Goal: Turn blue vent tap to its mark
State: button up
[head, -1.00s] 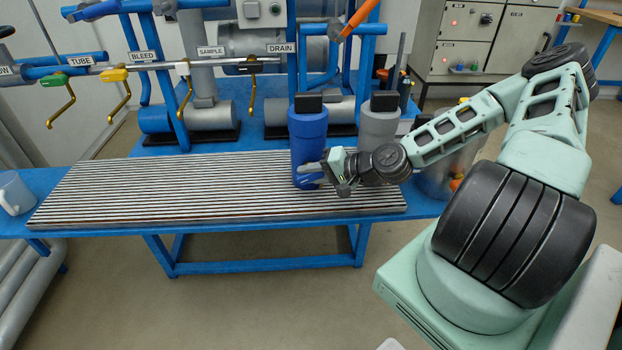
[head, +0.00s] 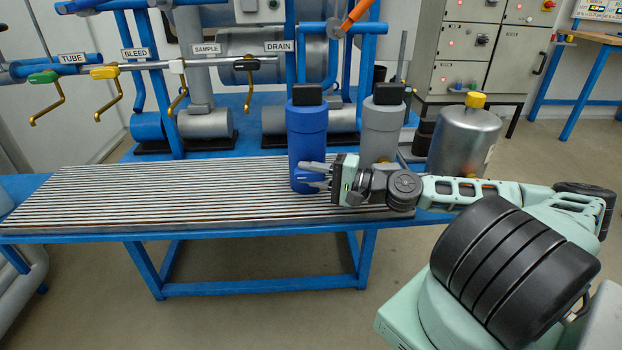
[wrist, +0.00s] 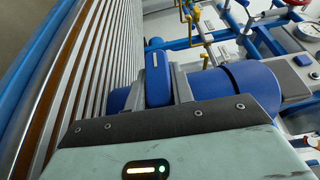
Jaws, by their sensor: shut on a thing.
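The blue vessel (head: 307,145) with a black cap stands upright on the slatted bench. My gripper (head: 316,175) reaches it from the right, low on its side, with its fingers pointing left. In the wrist view my gripper (wrist: 158,92) is shut on a rounded blue handle, which I take for the blue vent tap (wrist: 155,66). A short pale line shows on the handle. The blue vessel (wrist: 240,88) also shows behind it. In the head view the handle does not stand out from the blue vessel. I cannot make out a target mark.
A grey vessel (head: 382,130) stands just right of the blue one, close behind my wrist. The slatted bench top (head: 150,197) is clear to the left. A metal tank (head: 463,142) with a yellow cap stands at right. Coloured levers hang from the pipe at upper left.

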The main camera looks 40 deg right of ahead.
jog(key=shift+a, duration=0.1)
jog(key=o, duration=1)
